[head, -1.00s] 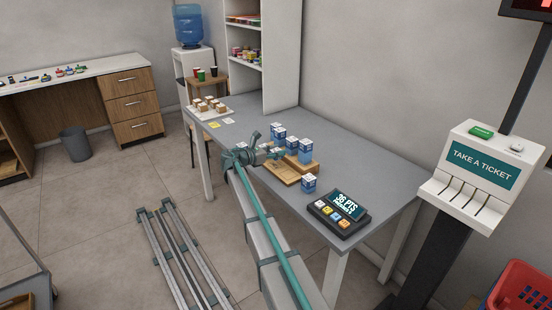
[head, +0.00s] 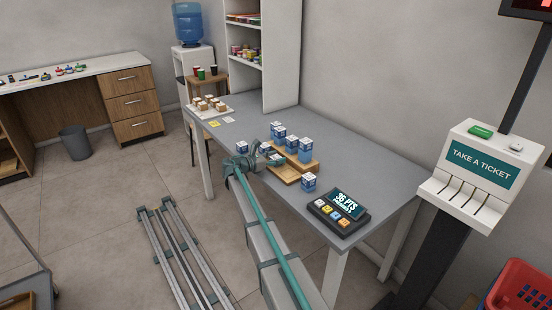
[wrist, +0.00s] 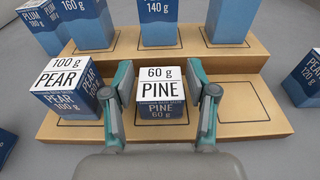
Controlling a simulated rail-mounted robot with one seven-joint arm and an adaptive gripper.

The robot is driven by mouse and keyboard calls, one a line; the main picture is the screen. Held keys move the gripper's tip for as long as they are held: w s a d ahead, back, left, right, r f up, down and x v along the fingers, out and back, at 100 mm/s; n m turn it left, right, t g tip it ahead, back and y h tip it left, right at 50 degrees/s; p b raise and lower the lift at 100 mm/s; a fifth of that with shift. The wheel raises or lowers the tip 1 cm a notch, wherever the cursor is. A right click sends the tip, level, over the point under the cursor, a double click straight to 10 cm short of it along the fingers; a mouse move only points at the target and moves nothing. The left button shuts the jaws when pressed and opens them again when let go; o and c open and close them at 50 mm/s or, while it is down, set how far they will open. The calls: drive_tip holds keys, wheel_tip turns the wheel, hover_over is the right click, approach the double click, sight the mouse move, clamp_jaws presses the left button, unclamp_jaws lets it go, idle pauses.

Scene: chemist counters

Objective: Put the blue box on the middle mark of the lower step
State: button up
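A blue box with a white top reading PINE 60 g (wrist: 160,95) stands on the middle of the lower step (wrist: 215,131) of a wooden stand. My gripper (wrist: 161,100) has one finger on each side of it, with a visible gap at least on the left, so it is open around the box. In the head view my gripper (head: 268,157) is over the lower step, and the box there is too small to read. The right mark (wrist: 243,101) is bare.
Three blue boxes stand on the upper step, one of them marked 140 g (wrist: 168,22). A 120 g box (wrist: 305,80) is on the grey counter (head: 345,150) to the right. A points display (head: 338,213) sits at the counter's near end.

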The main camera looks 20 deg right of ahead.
drive_tip(key=shift+o, duration=0.2)
drive_tip(key=shift+r, duration=0.2)
drive_tip(key=b+v, duration=0.1)
drive_tip(key=v, duration=1.1)
drive_tip(key=shift+b, duration=0.35)
drive_tip(key=shift+f, duration=0.1)
